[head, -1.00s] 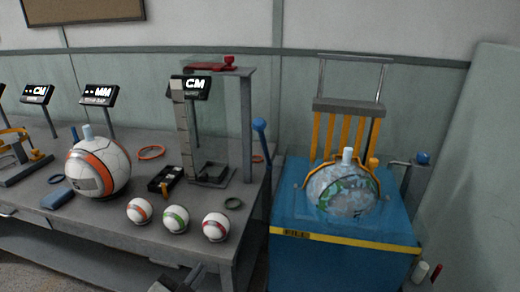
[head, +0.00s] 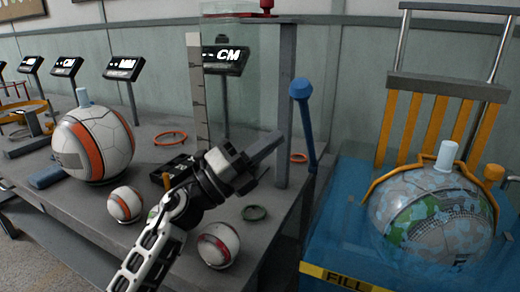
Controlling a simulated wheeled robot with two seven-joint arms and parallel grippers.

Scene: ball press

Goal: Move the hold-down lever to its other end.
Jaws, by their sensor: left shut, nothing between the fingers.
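A blue lever (head: 306,125) with a rounded blue knob stands nearly upright at the left side of the blue press box (head: 335,220). I cannot tell for sure that it is the hold-down lever. A patterned globe-like ball (head: 425,225) with a white plug on top sits in the press, with an orange hoop (head: 392,178) around it. My left gripper (head: 266,147) is shut and empty, pointing right, left of the blue lever and apart from it in the picture. My right gripper is not in view.
The grey table (head: 165,128) holds a large orange-striped ball (head: 85,150), a small striped ball (head: 125,204), another striped ball (head: 217,246) and rings. A grey post (head: 286,100) of the measuring stand rises behind my gripper. A yellow FILL strip (head: 345,280) edges the press.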

